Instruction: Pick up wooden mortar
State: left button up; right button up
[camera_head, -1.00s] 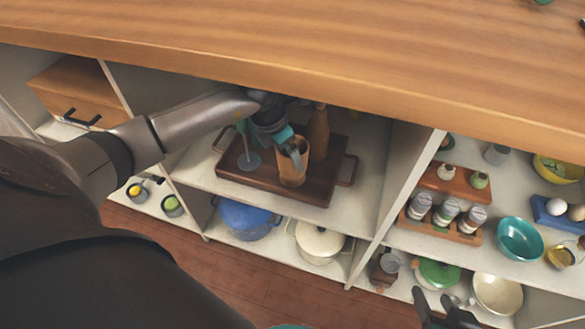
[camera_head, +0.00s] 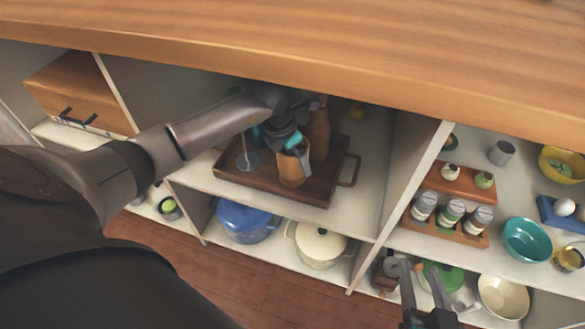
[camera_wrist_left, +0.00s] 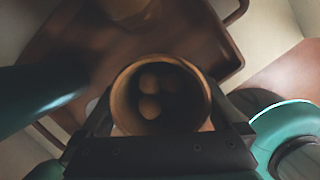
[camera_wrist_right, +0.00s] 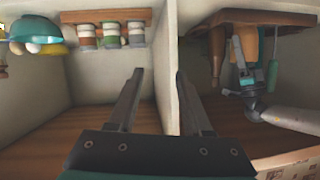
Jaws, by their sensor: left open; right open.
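The wooden mortar (camera_head: 291,172), a brown cup-shaped vessel, stands upright on a dark wooden tray (camera_head: 328,187) on the middle upper shelf. In the left wrist view I look down into the mortar (camera_wrist_left: 118,98); a few rounded brown shapes show inside. My left gripper (camera_head: 290,142) is open at the mortar's top, with one finger on each side of it in the left wrist view; I cannot tell whether they touch it. My right gripper (camera_wrist_right: 160,74) is open and empty in front of the shelves, far to the right of the mortar.
A tall brown wooden piece (camera_head: 319,132) stands just behind the mortar. The counter top (camera_head: 300,50) overhangs the shelf. Upright dividers bound the compartment, one at right (camera_head: 410,170). Blue (camera_head: 245,222) and cream (camera_head: 320,243) pots sit below. The shelf right of the tray is mostly clear.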

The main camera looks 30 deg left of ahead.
pick_arm(q)
jog(key=shift+w+f+b, duration=0.2)
jog(key=shift+f+b, duration=0.1)
jog(key=shift+f, duration=0.3)
pick_arm(e)
jog(key=shift+s+a+r+t+y, duration=0.15)
jog(key=shift+a+r+t+y, duration=0.3)
jog(key=shift+t, duration=0.25)
pick_arm(q)
jog(key=c, duration=1.2)
jog(key=shift+c, duration=0.2)
jog(key=shift+r, duration=0.1)
pick_arm(e)
jog(key=shift+f, duration=0.1)
